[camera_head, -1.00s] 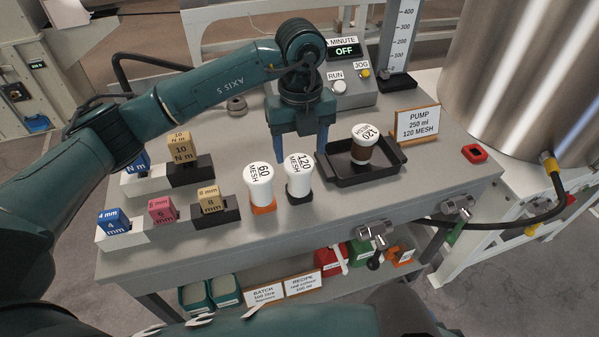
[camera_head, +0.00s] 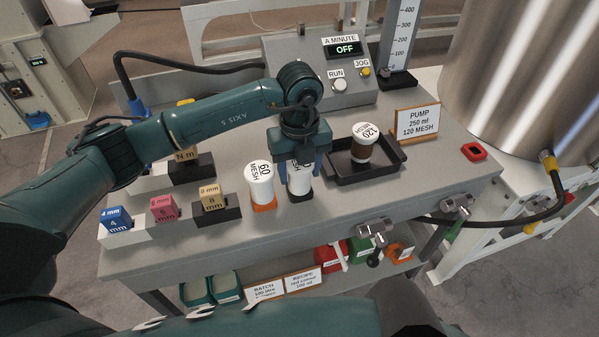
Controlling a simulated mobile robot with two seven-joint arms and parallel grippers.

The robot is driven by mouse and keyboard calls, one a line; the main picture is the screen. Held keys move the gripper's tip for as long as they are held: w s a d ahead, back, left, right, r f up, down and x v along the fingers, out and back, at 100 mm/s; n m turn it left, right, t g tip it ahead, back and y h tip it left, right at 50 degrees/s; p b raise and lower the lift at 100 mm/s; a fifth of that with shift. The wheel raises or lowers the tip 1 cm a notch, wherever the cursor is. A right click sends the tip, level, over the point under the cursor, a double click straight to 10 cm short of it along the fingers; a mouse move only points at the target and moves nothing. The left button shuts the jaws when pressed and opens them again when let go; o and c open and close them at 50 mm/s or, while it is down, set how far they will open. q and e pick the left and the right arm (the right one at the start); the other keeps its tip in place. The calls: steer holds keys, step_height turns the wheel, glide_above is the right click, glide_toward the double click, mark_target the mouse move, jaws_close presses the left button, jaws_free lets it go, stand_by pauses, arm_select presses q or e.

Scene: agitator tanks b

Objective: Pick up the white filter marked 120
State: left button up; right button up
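The white filter marked 120 MESH (camera_head: 299,182) stands upright in a small black holder (camera_head: 300,197) on the grey bench. My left gripper (camera_head: 300,167) points down over it, with its fingers on either side of the filter. The fingers look spread, and contact with the filter is not visible. The gripper's body hides the filter's cap and most of its label. Another filter marked 120 (camera_head: 364,143), with a white cap and a brown body, stands in the black tray (camera_head: 343,178) to the right. My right gripper is not in view.
A white filter marked 60 MESH (camera_head: 260,183) stands in an orange holder, close left of the gripper. Coloured blocks (camera_head: 164,208) stand farther left. A control box (camera_head: 348,87) reading OFF is behind. A PUMP sign (camera_head: 417,122) and steel tank (camera_head: 530,80) are at right.

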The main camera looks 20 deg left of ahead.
arm_select(q)
steer(key=c, duration=0.5)
steer(key=shift+r, duration=0.1)
